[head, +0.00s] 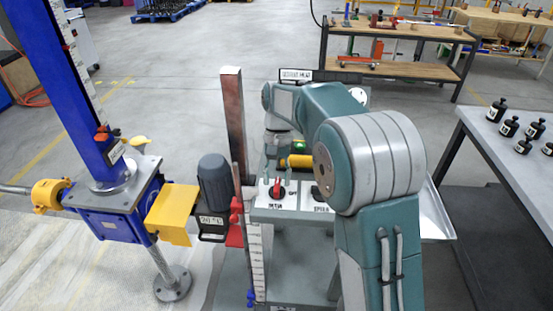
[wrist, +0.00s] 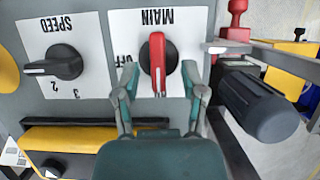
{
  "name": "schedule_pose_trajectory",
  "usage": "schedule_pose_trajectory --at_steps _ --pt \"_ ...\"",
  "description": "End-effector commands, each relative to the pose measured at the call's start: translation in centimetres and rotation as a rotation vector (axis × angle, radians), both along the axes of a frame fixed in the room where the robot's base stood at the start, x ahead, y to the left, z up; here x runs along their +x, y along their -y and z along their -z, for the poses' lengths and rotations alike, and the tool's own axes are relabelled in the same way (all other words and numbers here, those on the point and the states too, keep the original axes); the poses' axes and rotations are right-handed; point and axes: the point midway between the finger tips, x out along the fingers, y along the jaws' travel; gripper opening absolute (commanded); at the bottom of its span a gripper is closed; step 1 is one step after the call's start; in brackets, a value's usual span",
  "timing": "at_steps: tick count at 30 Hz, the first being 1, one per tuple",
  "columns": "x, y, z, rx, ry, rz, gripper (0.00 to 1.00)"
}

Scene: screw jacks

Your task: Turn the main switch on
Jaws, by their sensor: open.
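The main switch is a red handle on a black round base. It shows in the wrist view (wrist: 157,60) on a white label reading MAIN upside down, and small in the head view (head: 277,188). The handle lies along the picture's vertical. An OFF mark shows to its left, partly covered by a finger. My gripper (wrist: 160,82) is open, with one finger on each side of the handle's lower end in the wrist view. I cannot tell whether either finger touches it. In the head view my gripper (head: 277,168) is above the panel, partly hidden by my arm.
A black SPEED knob (wrist: 58,63) sits left of the switch in the wrist view. A yellow bar (wrist: 70,138) runs below it. A dark motor (wrist: 258,103) stands at right. In the head view, the blue screw jack (head: 110,205) stands left and a grey table (head: 505,150) right.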

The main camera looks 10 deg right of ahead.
Motion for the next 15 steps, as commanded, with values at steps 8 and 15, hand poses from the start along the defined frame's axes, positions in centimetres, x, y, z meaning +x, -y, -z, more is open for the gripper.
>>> schedule_pose_trajectory --at_steps 8,15 --pt "2.2 0.3 -4.8 -0.001 0.004 0.001 0.54" --pt "3.6 0.4 -8.1 -0.001 0.003 0.001 0.54"
